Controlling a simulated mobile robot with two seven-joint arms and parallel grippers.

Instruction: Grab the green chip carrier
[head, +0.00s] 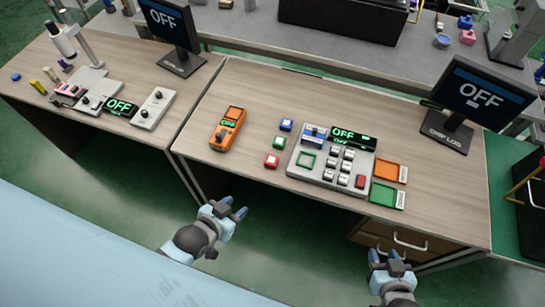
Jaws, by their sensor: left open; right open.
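The green chip carrier (279,143) is a small green block on the wooden table. It lies between a blue block (286,125) behind it and a red block (271,161) in front of it, left of the grey lever panel (318,176). My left gripper (235,208) is open and empty, in front of the table edge and below and left of the green chip carrier in the picture. My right gripper (389,257) is open and empty, in front of the table's drawers and far to the right of the carrier. Neither gripper touches anything.
An orange handheld meter (228,129) lies left of the blocks. The panel has a green square outline, levers and an OFF display (354,138). Orange (388,171) and green (386,195) trays sit at its right. A monitor (479,96) stands at the back right. The table's front left is clear.

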